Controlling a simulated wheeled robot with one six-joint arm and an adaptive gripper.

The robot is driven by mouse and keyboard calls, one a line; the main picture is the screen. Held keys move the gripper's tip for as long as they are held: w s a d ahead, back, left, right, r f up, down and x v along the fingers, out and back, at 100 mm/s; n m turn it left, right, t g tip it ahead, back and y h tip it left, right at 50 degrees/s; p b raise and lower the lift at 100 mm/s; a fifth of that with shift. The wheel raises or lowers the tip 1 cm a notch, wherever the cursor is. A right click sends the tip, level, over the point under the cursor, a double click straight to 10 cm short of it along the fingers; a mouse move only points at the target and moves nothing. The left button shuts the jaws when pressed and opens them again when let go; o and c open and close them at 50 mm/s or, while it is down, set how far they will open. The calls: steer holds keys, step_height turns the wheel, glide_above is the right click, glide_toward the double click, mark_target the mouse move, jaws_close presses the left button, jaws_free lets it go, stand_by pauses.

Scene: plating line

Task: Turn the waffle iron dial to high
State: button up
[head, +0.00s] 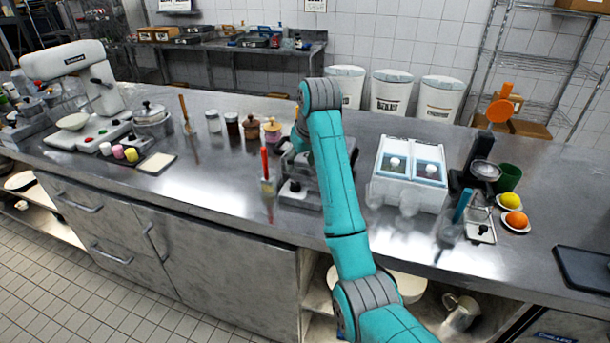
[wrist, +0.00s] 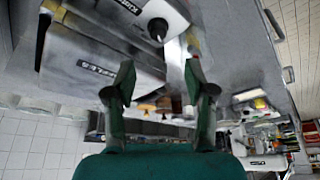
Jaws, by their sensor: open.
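The waffle iron (head: 302,195) is a grey metal appliance on the steel counter in the head view, partly hidden behind my arm. In the wrist view, a grey casing marked with a waffles label (wrist: 97,70) fills the upper left. A black knob with a pointed tip (wrist: 157,28), apparently the dial, sits on a pale front panel. My gripper (wrist: 158,70) is open and empty, its two green fingers spread apart. The knob lies beyond the fingertips, roughly between them in the picture, and no finger appears to touch it. The dial's setting cannot be read. My gripper is hidden in the head view.
Several jars (head: 232,125) stand behind left. The counter's front strip (head: 215,200) is mostly clear.

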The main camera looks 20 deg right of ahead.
mark_target(295, 184)
steer(key=x, duration=1)
steer(key=shift+w+d+f, duration=0.1)
steer(key=shift+d+f, duration=0.1)
steer(key=shift+f, duration=0.1)
jaws_close()
